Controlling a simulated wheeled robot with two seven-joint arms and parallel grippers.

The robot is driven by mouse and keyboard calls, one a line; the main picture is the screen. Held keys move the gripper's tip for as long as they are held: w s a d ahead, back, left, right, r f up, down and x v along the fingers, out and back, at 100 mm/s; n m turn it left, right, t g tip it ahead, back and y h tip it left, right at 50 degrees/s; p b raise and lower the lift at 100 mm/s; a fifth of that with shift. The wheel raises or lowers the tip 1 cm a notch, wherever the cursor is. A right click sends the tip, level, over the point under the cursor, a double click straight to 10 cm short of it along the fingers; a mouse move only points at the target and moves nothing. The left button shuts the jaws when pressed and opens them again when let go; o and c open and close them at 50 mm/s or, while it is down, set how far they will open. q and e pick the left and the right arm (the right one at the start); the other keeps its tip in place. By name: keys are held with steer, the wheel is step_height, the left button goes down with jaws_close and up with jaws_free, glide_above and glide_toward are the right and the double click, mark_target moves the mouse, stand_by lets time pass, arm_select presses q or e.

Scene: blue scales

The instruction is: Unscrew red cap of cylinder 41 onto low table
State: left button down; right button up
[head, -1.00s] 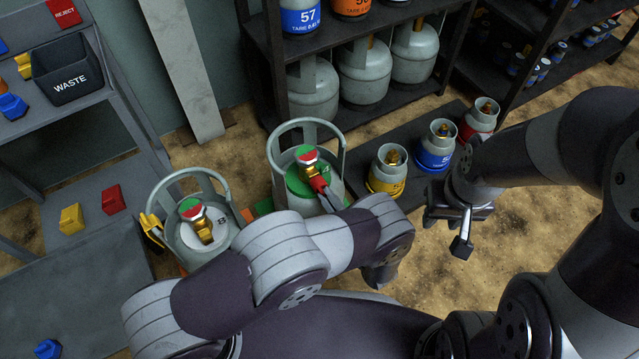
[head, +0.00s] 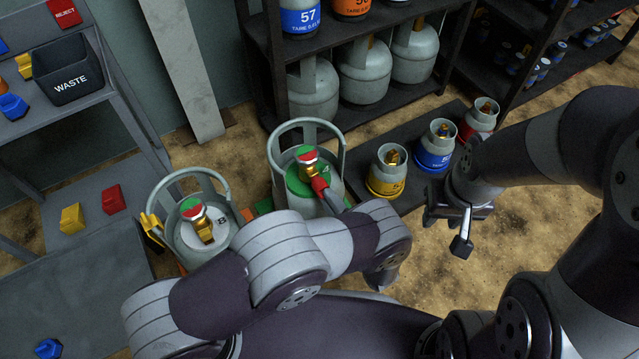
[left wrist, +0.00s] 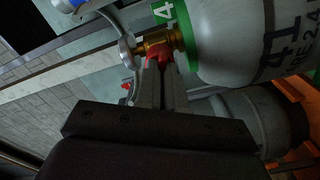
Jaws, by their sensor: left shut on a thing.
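Cylinder 41 (left wrist: 232,40) is a grey gas cylinder with a green collar and a brass valve; its number reads in the left wrist view. It stands upright at the centre of the head view (head: 303,200), with a red and green handwheel on top. The red cap (left wrist: 157,54) sits on the side outlet of its valve. My left gripper (left wrist: 160,72) is shut on this cap; its fingers reach the cap from the lower right in the head view (head: 330,195). My right gripper (head: 447,228) is empty, with its fingers apart, over the floor. A low grey table (head: 75,285) is at left.
Another grey cylinder (head: 185,235) with a yellow cap stands to the left. Yellow (head: 387,180) and blue (head: 434,152) small cylinders stand on a dark platform. A waste bin (head: 68,75) is on the left shelving. Loose red (head: 114,200) and yellow (head: 71,219) pieces lie below it.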

arm_select(q)
steer(key=shift+v, duration=1.25)
steer(key=shift+s, duration=0.1)
